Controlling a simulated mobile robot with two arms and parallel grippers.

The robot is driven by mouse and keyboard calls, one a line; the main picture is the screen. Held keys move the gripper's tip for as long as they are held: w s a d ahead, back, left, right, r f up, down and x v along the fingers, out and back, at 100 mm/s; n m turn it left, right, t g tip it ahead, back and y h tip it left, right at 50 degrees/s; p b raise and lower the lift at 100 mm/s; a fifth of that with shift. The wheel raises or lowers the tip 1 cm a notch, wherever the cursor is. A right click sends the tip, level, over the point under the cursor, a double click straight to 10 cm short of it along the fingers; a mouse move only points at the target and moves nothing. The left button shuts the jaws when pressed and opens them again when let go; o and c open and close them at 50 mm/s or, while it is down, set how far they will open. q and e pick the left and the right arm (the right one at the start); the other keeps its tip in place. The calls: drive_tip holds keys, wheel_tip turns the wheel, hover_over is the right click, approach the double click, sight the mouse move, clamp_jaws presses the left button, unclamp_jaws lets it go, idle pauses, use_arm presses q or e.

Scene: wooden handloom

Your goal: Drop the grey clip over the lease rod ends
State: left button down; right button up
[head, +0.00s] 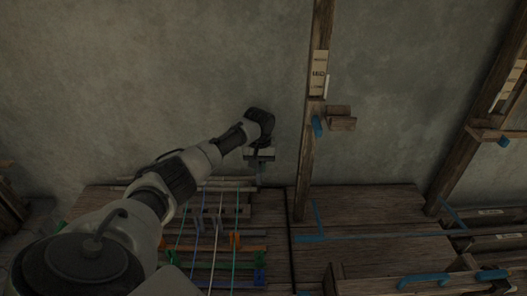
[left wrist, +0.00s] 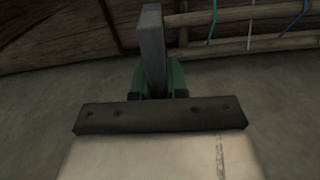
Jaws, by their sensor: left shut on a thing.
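The grey clip (left wrist: 152,45) stands up between the green-padded fingers of my left gripper (left wrist: 158,82), which is shut on it. In the head view my left gripper (head: 260,156) is at the back of the loom, over the right ends of the rods. The two pale lease rods (head: 215,180) run left to right there. In the left wrist view the upper rod (left wrist: 240,14) and lower rod (left wrist: 250,43) come in from the right, and their ends stop close beside the clip. I cannot tell whether clip and rods touch. My right gripper is not in view.
Coloured warp threads (head: 217,225) run forward from the rods over the wooden frame. A wooden post (head: 303,170) with a small bracket (head: 340,117) stands to the right of the gripper. A grey wall is behind.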

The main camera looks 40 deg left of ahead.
use_arm(q)
drive_tip(key=a, duration=0.1)
drive_tip(key=a+f, duration=0.1)
drive_tip(key=shift+w+a+n, duration=0.3)
drive_tip(key=shift+w+a, duration=0.05)
wheel_tip(320, 180, down, 3)
drive_tip(key=b, duration=0.4)
drive_tip(key=shift+s, duration=0.1)
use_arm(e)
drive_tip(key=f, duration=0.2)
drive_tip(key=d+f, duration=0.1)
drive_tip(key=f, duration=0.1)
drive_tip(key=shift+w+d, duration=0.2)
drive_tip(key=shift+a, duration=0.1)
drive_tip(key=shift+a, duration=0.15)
use_arm(q)
drive_tip(key=shift+f+b, duration=0.3)
drive_tip(key=shift+f, duration=0.35)
drive_tip(key=c, duration=1.1)
unclamp_jaws()
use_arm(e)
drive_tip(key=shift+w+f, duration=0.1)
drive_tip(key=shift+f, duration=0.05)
